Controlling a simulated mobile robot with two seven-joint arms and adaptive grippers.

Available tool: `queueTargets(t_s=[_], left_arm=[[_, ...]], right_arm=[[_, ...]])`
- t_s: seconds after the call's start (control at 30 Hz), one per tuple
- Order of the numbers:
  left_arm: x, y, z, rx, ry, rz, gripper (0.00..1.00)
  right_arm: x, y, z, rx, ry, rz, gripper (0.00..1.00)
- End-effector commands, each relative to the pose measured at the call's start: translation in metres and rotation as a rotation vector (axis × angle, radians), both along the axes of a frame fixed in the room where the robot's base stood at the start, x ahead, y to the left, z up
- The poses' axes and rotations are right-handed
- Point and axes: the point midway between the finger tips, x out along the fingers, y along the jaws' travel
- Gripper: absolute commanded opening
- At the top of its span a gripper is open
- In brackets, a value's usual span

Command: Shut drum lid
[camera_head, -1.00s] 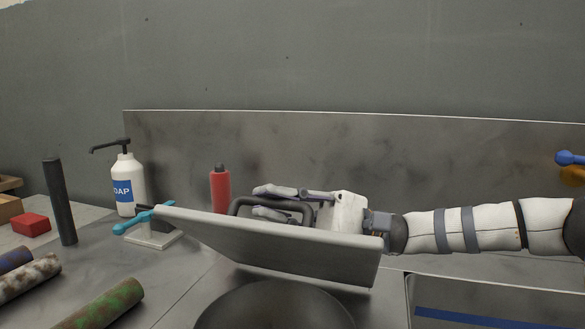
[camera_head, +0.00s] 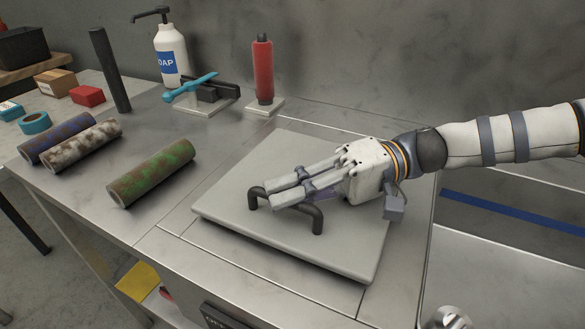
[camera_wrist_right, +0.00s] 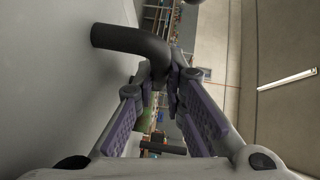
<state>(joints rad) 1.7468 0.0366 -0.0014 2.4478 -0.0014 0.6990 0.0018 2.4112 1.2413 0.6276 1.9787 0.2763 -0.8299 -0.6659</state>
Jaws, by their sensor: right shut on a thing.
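The square grey drum lid (camera_head: 345,255) lies flat on the steel counter and covers the round opening, which is hidden. Its black bar handle (camera_head: 317,219) stands up from the middle of the lid. My right gripper (camera_head: 270,198) reaches in from the right, low over the lid, with its fingers closed around the handle. In the right wrist view the handle (camera_wrist_right: 128,39) runs between the fingertips, and the pale lid (camera_wrist_right: 50,75) fills the left side. My left gripper is out of view.
A soap bottle (camera_head: 171,52), a red bottle (camera_head: 263,75) and a stand with a blue tool (camera_head: 190,88) are behind the lid. Several rollers, including a green one (camera_head: 152,172), lie to the left. A sink basin (camera_head: 500,245) is at the right.

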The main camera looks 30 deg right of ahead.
Motion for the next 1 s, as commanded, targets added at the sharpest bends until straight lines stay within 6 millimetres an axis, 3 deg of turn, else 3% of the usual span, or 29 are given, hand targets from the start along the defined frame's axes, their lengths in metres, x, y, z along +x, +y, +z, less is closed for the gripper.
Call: queueTargets(t_s=[0.67, 0.7, 0.77, 1.0], left_arm=[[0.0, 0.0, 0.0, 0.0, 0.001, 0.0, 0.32], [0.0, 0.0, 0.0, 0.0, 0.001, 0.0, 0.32], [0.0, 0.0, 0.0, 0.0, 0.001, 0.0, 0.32], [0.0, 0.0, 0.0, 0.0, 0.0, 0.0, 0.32]], right_arm=[[0.0, 0.0, -0.015, -0.045, -0.027, -0.004, 0.0], [0.0, 0.0, -0.015, -0.045, -0.027, -0.004, 0.2], [-0.001, 0.0, -0.015, -0.045, -0.027, -0.003, 0.31], [-0.001, 0.001, -0.013, -0.042, -0.029, -0.003, 0.31]])
